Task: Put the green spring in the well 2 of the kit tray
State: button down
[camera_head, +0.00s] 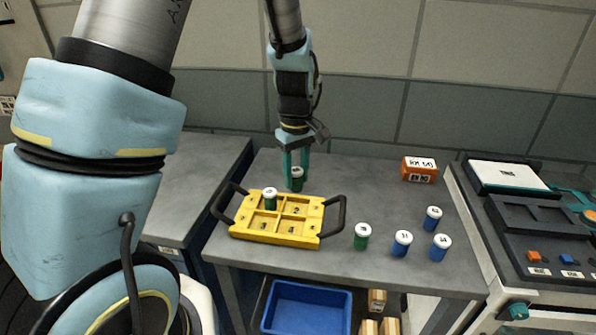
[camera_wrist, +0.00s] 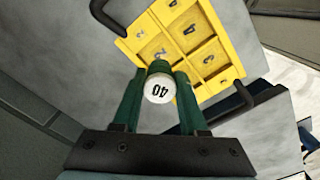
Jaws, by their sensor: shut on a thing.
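My gripper (camera_head: 296,171) is shut on a green spring (camera_head: 297,180), a dark green cylinder with a white top. In the wrist view the spring (camera_wrist: 159,87) sits upright between the two green fingers, its top marked 40. It is just behind the yellow kit tray (camera_head: 245,232), outside its wells. The tray (camera_wrist: 222,82) has several numbered square wells. In the head view another green cylinder (camera_head: 270,199) stands in the far left well; I cannot make it out in the wrist view.
Right of the tray stand a third green cylinder (camera_head: 361,237) and blue cylinders (camera_head: 433,219), (camera_head: 402,244), (camera_head: 440,248). An orange box (camera_head: 419,170) is at the back right. Black handles (camera_head: 334,216) rise at the tray's ends. The table behind the tray is mostly clear.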

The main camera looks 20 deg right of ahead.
aim_at(296, 189)
jog(key=shift+f+b, duration=1.55)
jog(key=shift+f, duration=0.9)
jog(key=shift+f, duration=0.6)
jog(key=shift+c, duration=1.8)
grip_release()
jog(key=c, duration=0.4)
jog(key=shift+o, duration=0.2)
jog(key=shift+r, duration=0.1)
jog(key=shift+r+p, duration=0.55)
jog(key=shift+r, duration=0.15)
